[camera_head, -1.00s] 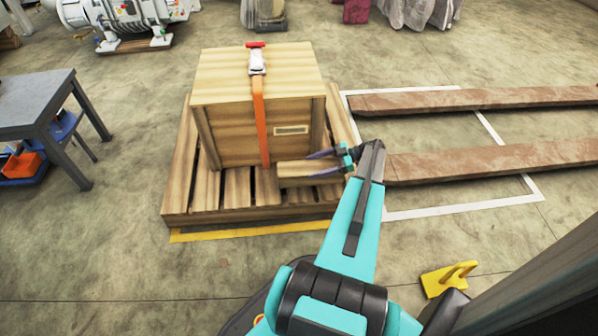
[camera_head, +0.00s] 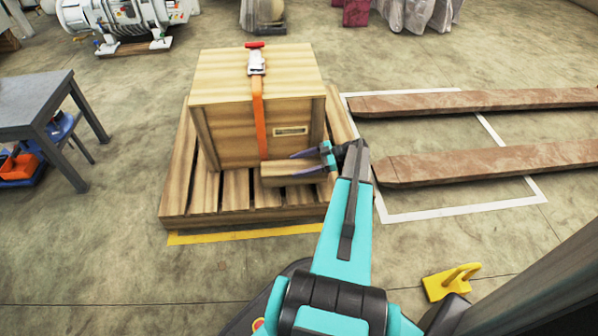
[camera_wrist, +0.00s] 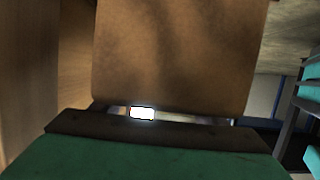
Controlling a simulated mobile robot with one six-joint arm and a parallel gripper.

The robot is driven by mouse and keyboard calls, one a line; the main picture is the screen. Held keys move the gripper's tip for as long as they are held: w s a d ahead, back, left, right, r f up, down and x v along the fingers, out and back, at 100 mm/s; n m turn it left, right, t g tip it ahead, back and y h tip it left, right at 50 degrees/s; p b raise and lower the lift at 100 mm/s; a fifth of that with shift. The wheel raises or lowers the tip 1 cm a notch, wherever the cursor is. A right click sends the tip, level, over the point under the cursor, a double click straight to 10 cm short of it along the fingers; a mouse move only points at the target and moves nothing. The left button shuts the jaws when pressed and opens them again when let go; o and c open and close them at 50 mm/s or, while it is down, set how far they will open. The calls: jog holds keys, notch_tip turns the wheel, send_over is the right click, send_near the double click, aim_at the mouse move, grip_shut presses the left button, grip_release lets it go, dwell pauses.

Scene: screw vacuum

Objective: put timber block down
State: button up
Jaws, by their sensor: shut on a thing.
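The timber block (camera_head: 292,176) is a light wooden bar at the front face of the crate, just above the pallet's slats. My gripper (camera_head: 308,164) is shut on the block's right part, with my arm reaching in from the lower right. In the wrist view the block (camera_wrist: 180,55) fills the upper middle, in front of my gripper's green body. I cannot tell whether the block touches the slats or the crate. The fingertips are partly hidden by the block in the wrist view.
A wooden crate (camera_head: 225,130) with an orange strap (camera_head: 260,125) stands on the pallet (camera_head: 235,212). A grey table (camera_head: 38,105) is at left, and a yellow wedge (camera_head: 447,281) is at lower right.

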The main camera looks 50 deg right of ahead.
jog(key=shift+f+b, duration=0.9)
jog(key=shift+f, duration=0.7)
jog(key=o, duration=1.8)
jog(key=shift+f, duration=0.15)
jog(key=shift+o, duration=0.2)
jog(key=shift+s+d+r+p, duration=0.25)
jog(key=shift+d+r+p, duration=0.05)
jog(key=shift+d, duration=0.1)
jog(key=p+v, duration=0.4)
jog(key=v, duration=0.7)
jog(key=shift+s, duration=0.1)
